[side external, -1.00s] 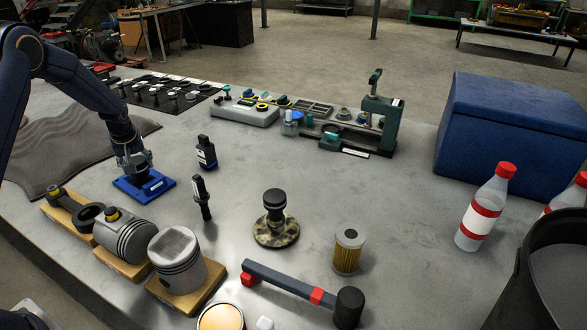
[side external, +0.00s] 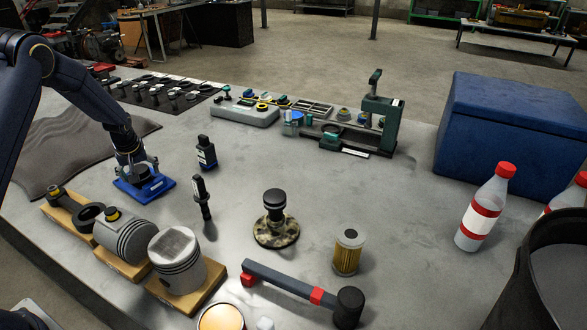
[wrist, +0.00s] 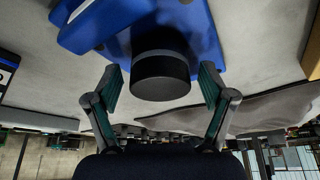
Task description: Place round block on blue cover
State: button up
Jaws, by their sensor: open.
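The blue cover (side external: 150,190) lies on the grey table at the left, below my gripper (side external: 136,165). It also shows in the wrist view (wrist: 207,42). The round block (wrist: 160,76), a short black cylinder with a grey band, is against the blue cover in the wrist view. My gripper also shows there (wrist: 161,88), with its two fingers spread, one on each side of the block. Gaps show between the fingers and the block. In the side view the gripper largely hides the block, and its exact contact with the cover is hard to see.
Pistons (side external: 178,260) on wooden blocks stand in front of the cover. A dark bottle (side external: 206,152) and a black tool (side external: 202,197) stand to its right. A grey cloth (side external: 60,150) lies behind left. A black knob on a patterned base (side external: 275,215) stands mid-table, with free room around it.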

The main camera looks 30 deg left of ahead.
jog(key=v, duration=1.2)
jog(key=s+d+r+m+t+h, duration=0.25)
jog(key=s+d+r+m, duration=0.25)
jog(key=s+d+r, duration=0.55)
jog(key=s+d+r+m+h, duration=0.1)
jog(key=s+d+m, duration=0.4)
jog(key=s+d, duration=0.6)
jog(key=shift+s+d+r+m, duration=0.4)
jog(key=shift+s+r, duration=0.35)
jog(key=shift+s, duration=0.2)
